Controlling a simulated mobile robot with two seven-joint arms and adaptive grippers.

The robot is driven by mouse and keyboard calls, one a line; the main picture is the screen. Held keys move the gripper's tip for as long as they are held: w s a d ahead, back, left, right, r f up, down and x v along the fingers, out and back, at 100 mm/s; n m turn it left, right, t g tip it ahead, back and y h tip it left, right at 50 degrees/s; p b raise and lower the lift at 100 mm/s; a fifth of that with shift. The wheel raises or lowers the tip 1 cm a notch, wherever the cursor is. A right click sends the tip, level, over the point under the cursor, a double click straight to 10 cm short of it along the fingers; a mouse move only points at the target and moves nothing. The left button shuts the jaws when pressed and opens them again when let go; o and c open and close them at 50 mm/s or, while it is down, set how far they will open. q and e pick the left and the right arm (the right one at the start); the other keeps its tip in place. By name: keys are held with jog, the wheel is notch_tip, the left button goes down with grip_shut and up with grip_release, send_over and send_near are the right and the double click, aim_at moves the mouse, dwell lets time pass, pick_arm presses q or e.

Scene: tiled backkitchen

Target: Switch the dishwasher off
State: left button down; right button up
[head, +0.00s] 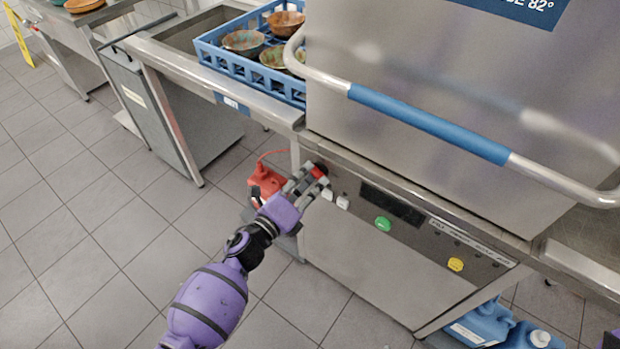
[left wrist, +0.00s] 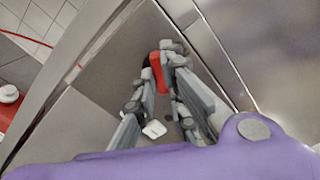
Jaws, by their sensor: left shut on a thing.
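The dishwasher (head: 420,130) is a large steel machine with a control panel along its front. A red switch (head: 318,171) sits at the panel's left end; it also shows in the left wrist view (left wrist: 155,72). My left gripper (head: 319,177) is at this switch, its fingers shut on the red part from both sides. The fingers hide much of the switch, so I cannot tell its turned position. My right gripper is not in view.
A blue rack (head: 240,75) with bowls stands on the steel counter at the left. The blue-sleeved handle (head: 430,124) juts out above the panel. A red canister (head: 266,180) and blue canisters (head: 484,325) stand low by the machine. The tiled floor at left is clear.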

pick_arm(q)
jog(key=n, duration=0.5)
jog(key=shift+n+p, duration=0.3)
jog(key=shift+p, duration=0.1)
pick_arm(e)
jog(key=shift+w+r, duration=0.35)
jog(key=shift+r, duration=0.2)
pick_arm(q)
jog(key=c, duration=1.8)
grip_release()
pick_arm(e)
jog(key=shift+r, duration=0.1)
pick_arm(q)
jog(key=shift+s+a+f, duration=0.1)
jog(key=shift+s+a, duration=0.25)
jog(key=shift+s, duration=0.1)
jog(key=v, duration=1.1)
